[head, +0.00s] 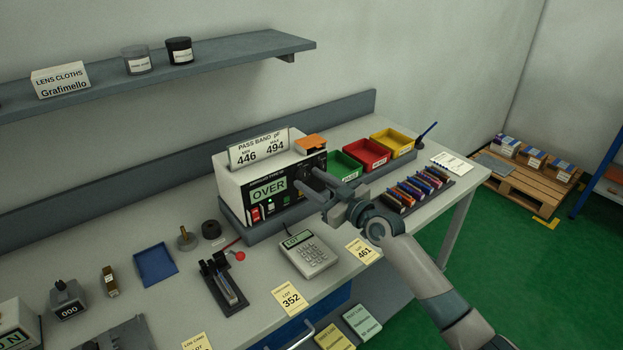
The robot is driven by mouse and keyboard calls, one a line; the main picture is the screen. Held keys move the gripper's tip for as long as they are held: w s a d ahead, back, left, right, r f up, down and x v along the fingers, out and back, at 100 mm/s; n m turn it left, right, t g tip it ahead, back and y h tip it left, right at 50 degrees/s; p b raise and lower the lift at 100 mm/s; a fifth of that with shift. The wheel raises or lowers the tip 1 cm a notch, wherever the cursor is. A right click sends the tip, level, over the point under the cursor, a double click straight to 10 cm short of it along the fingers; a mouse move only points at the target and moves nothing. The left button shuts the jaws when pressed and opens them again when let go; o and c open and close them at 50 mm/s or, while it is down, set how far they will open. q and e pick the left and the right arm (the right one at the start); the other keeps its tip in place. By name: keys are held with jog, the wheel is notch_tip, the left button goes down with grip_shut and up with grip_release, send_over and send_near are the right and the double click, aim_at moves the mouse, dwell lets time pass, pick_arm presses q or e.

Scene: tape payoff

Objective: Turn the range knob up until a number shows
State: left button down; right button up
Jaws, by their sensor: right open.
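The meter (243,187) is a pale box on a grey base on the bench. Its green display (268,190) reads OVER, with no number. My right gripper (307,179) is open, its two fingers pointing at the right part of the dark front panel, close to it. The range knob cannot be made out clearly; the fingers and the dark panel obscure that area, and I cannot tell if they touch it. My left gripper is not in view.
A sign (259,148) reading PASS BAND 446 to 494 stands on the meter. Green, red (367,154) and yellow bins lie to its right, with a rack of coloured parts (418,188) in front. A keypad device (308,254) sits in front of the meter.

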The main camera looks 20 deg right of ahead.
jog(key=shift+w+a, duration=0.1)
jog(key=shift+w, duration=0.1)
jog(key=shift+c, duration=0.7)
grip_shut()
jog(key=c, duration=0.9)
grip_release()
